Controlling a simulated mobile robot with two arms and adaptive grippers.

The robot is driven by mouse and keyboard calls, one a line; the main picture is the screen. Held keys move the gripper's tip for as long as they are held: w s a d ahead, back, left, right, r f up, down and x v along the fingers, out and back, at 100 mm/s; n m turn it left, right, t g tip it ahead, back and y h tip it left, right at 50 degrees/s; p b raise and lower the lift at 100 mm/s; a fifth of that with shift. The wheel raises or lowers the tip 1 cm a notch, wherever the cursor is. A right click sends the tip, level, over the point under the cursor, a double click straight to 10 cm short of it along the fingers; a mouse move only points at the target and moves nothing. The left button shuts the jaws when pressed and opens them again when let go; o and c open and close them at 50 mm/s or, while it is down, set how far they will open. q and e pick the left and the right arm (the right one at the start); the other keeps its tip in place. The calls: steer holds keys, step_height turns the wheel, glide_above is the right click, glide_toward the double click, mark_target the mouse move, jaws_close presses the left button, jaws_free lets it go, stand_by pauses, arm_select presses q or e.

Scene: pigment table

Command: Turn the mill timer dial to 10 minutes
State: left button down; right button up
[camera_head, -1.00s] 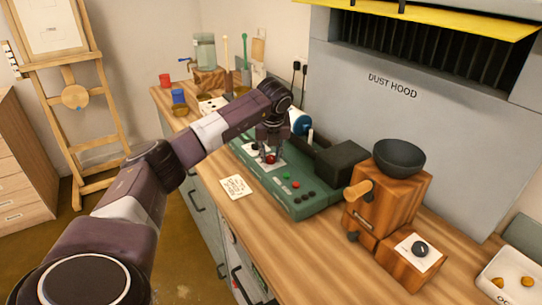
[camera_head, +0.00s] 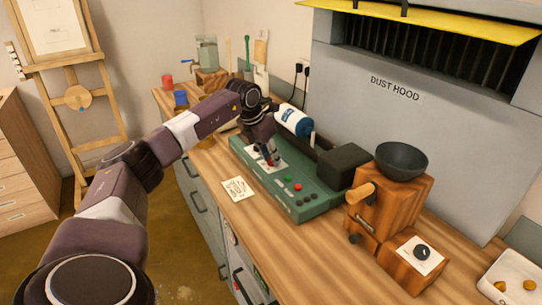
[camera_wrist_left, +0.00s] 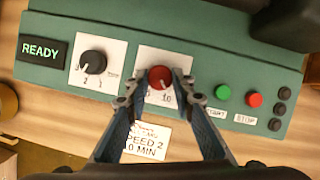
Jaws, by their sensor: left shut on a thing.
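The green mill base (camera_head: 300,207) sits on the wooden counter. My left gripper (camera_head: 270,158) reaches down over it. In the left wrist view, the left gripper (camera_wrist_left: 155,88) is shut on the red dial (camera_wrist_left: 160,76). This dial sits on a white scale plate (camera_wrist_left: 147,60); a "10" shows at its lower right, and the rest is partly hidden by the fingers. The knob's white mark points down, slightly left. To its left is a black dial (camera_wrist_left: 93,61) on its own plate, beside a display (camera_wrist_left: 40,50) reading READY. My right gripper is not in view.
Green START (camera_wrist_left: 222,92) and red STOP (camera_wrist_left: 255,99) buttons lie right of the dial. A card (camera_wrist_left: 147,140) reading "SPEED 2", "10 MIN" lies in front. A white-and-blue jar (camera_head: 294,121) is behind the gripper. A wooden grinder (camera_head: 390,200) stands right.

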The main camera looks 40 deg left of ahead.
arm_select(q)
steer(key=shift+a+r+m+h, duration=0.1)
steer(key=shift+m+h, duration=0.2)
steer(key=shift+m, duration=0.4)
steer(key=c, duration=1.7)
jaws_free()
steer(key=shift+o, duration=0.2)
steer(key=v, duration=1.2)
